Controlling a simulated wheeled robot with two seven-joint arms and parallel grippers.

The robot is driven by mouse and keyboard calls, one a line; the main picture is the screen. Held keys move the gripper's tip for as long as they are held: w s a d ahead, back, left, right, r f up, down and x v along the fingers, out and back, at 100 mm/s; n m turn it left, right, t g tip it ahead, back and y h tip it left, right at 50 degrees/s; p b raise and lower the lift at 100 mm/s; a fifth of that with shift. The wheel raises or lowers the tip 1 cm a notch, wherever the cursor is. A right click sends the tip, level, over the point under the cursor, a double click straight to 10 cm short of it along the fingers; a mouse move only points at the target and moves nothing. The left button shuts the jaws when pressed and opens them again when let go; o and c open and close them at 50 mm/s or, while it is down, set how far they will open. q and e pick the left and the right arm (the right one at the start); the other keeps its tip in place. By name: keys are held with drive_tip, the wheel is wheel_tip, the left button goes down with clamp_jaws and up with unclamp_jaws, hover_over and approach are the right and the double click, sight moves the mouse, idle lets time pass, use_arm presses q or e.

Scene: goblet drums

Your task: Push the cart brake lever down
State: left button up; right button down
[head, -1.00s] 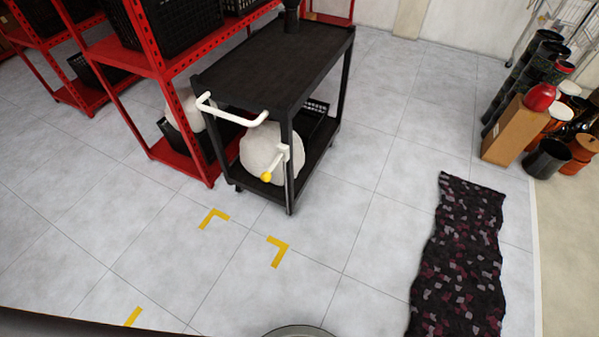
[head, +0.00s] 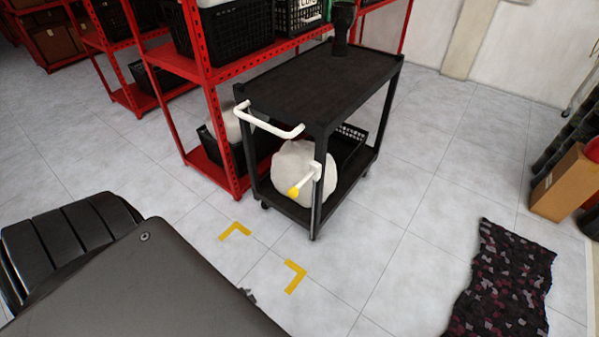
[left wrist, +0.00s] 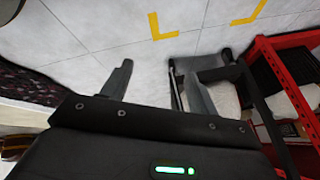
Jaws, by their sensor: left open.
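The black two-tier cart (head: 310,100) stands by the red shelving, with a white push handle (head: 270,122) on its near end. Its brake lever (head: 305,182) is a white arm with a yellow knob on the near corner post. The lever sticks out to the lower left from its white bracket. My left arm enters the head view at the lower left, in front of the cart and apart from the lever. In the left wrist view my left gripper (left wrist: 157,72) is open and empty, its fingers spread. Part of the cart shows beyond its right finger. My right gripper is not in view.
Red shelving (head: 215,110) with black crates (head: 243,32) stands left of the cart. A pale sack (head: 298,165) is on the cart's lower tier, and a dark goblet drum (head: 343,22) is on top. Yellow floor marks (head: 294,276) lie in front. A patterned rug (head: 505,280) lies right.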

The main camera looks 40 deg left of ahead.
use_arm(q)
drive_tip(key=w+a+m+t+b, duration=0.1)
drive_tip(key=w+a+t+b, duration=0.3)
drive_tip(key=w, duration=0.5)
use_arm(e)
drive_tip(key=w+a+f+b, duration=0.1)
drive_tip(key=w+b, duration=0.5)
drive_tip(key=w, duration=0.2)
use_arm(q)
drive_tip(key=m+t+b, duration=0.5)
drive_tip(key=m+t, duration=0.1)
drive_tip(key=t, duration=0.2)
approach(296, 187)
drive_tip(key=shift+h, duration=0.4)
drive_tip(key=w, duration=0.3)
drive_tip(key=w+f, duration=0.1)
drive_tip(key=w, duration=0.2)
drive_tip(key=w+a+b, duration=0.1)
drive_tip(key=w, duration=0.2)
drive_tip(key=shift+w+f, duration=0.35)
drive_tip(key=shift+w, duration=0.35)
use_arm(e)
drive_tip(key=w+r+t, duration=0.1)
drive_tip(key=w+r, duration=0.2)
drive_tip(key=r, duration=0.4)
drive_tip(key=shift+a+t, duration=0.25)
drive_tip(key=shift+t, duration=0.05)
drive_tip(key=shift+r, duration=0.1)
